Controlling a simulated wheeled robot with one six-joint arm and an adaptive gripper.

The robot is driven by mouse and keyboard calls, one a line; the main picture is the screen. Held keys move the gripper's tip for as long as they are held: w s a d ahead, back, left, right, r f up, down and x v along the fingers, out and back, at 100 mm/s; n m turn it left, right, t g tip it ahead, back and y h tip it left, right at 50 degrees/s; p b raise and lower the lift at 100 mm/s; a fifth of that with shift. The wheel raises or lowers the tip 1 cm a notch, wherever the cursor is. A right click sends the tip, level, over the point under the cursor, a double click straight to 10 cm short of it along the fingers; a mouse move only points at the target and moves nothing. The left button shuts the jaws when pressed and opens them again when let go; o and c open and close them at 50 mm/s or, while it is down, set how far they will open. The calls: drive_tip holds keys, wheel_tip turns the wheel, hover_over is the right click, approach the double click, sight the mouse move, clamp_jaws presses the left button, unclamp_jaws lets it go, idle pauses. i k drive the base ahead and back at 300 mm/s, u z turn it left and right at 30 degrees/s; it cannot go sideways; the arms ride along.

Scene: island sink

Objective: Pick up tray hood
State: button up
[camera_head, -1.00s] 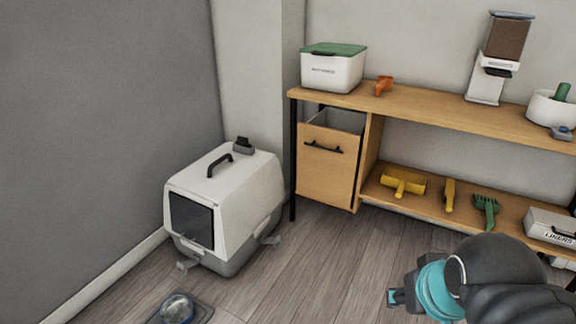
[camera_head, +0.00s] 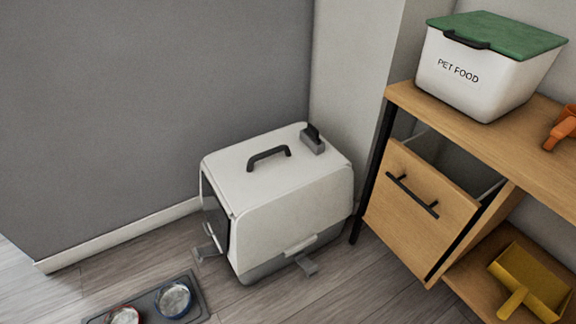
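The tray hood (camera_head: 270,190) is the white upper shell of a litter box on the floor, in the corner by the grey wall. A black handle (camera_head: 268,155) arches over its top, and a small dark grey piece (camera_head: 313,142) sits at the top's back edge. A dark opening shows on its left front side. The hood rests on a grey base tray (camera_head: 268,268). My gripper is out of the picture.
A wooden shelf unit (camera_head: 440,130) stands to the right, with a tilted-out bin (camera_head: 418,215) close to the litter box. A white pet food box (camera_head: 475,75) is on top. A mat with bowls (camera_head: 173,300) lies at front left.

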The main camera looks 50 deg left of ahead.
sight(279, 189)
drive_tip(key=u, duration=0.65)
drive_tip(key=i, duration=1.05)
drive_tip(key=u, duration=1.35)
drive_tip(key=i, duration=0.3)
drive_tip(key=u, duration=0.05)
